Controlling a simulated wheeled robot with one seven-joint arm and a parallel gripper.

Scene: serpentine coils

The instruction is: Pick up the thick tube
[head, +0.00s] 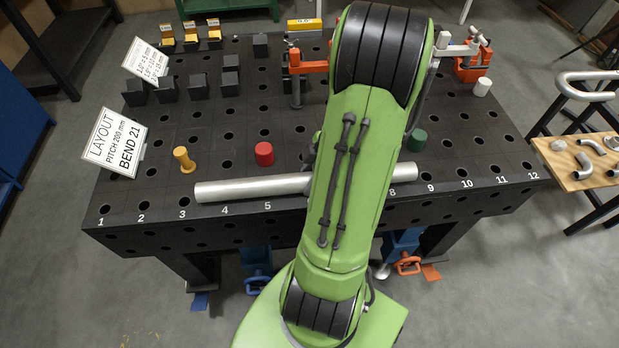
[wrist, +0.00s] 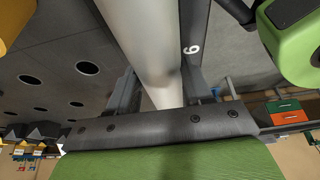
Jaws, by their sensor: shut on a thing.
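The thick tube (head: 250,188) is a long, straight, pale grey metal pipe. In the head view it lies lengthwise along the front edge of the black table, with its middle hidden behind my green arm. In the wrist view the tube (wrist: 150,40) runs between the two fingers of my gripper (wrist: 160,85), one finger on each side. My gripper is shut on the tube. The head view hides the gripper behind the arm. I cannot tell whether the tube touches the tabletop.
The black perforated table (head: 330,208) carries a yellow peg (head: 184,160), a red cylinder (head: 264,154) and a green cylinder (head: 417,140) behind the tube. Black blocks (head: 198,87) and a layout sign (head: 116,142) stand left. An orange clamp (head: 473,66) stands back right. Bent tubes (head: 584,165) lie on a side bench.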

